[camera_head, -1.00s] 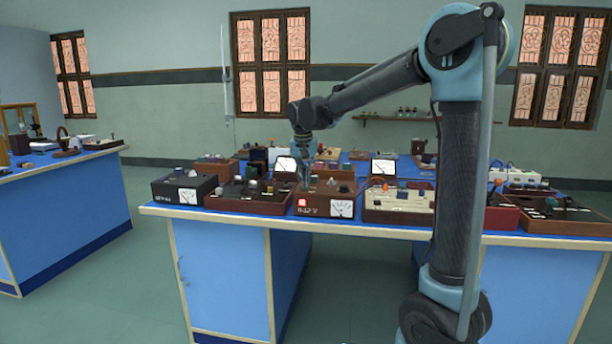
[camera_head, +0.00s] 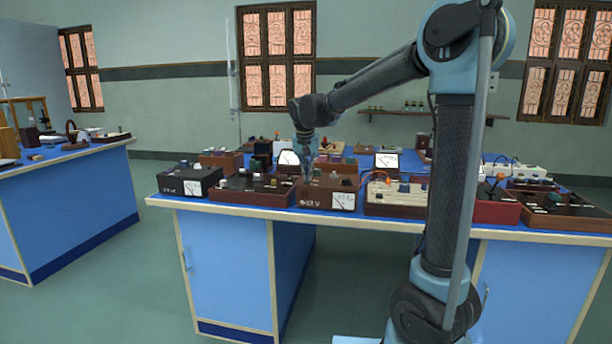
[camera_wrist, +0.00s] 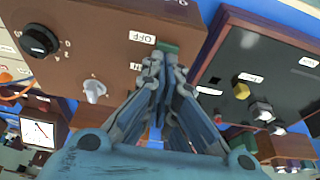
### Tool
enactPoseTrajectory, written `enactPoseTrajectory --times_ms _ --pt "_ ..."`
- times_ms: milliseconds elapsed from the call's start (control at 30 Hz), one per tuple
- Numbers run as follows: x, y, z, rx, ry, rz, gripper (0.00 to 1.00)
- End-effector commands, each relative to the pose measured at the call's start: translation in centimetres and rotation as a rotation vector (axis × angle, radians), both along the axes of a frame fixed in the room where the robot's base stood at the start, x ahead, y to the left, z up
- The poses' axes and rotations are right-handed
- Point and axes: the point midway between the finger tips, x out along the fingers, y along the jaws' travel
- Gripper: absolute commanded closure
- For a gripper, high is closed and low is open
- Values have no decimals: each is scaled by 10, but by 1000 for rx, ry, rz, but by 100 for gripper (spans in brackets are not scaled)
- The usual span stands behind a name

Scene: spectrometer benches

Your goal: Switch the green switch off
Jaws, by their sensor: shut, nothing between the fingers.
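The green switch (camera_wrist: 168,47) is on the top of a brown power supply box (camera_wrist: 90,35), next to a white OFF label (camera_wrist: 141,37) and a partly hidden ON label (camera_wrist: 137,66). My gripper (camera_wrist: 163,66) is shut and empty, its fingertips right at the switch and covering part of it. I cannot tell whether they touch. In the head view my gripper (camera_head: 307,180) points down over the brown box (camera_head: 326,197) with its white meter, where the switch is too small to make out. No red light shows on the box front.
A dark instrument box (camera_wrist: 265,75) with knobs stands close beside the brown box. A black box (camera_head: 187,183) and a cream-panelled box (camera_head: 396,195) stand along the same blue bench (camera_head: 230,215). The bench is crowded. Open floor (camera_head: 90,285) lies at the left.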

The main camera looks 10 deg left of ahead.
Motion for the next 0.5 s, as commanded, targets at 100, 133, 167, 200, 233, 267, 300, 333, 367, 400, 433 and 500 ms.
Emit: enactPoseTrajectory --times_ms 100,133,167,200,233,267,300,333,367,400,433,500 --pt "5 -1 0 0 0 -1 100" --pt "6 -1 0 0 0 -1 100" --pt "7 -1 0 0 0 -1 100" --pt "9 -1 0 0 0 -1 100" --pt "10 -1 0 0 0 -1 100" --pt "11 -1 0 0 0 -1 100" --pt "12 -1 0 0 0 0 100" --pt "13 -1 0 0 0 0 100" --pt "13 0 0 0 0 0 100" --pt "14 0 0 0 0 0 100" --pt "14 0 0 0 0 1 100" --pt "14 0 1 0 0 1 100"
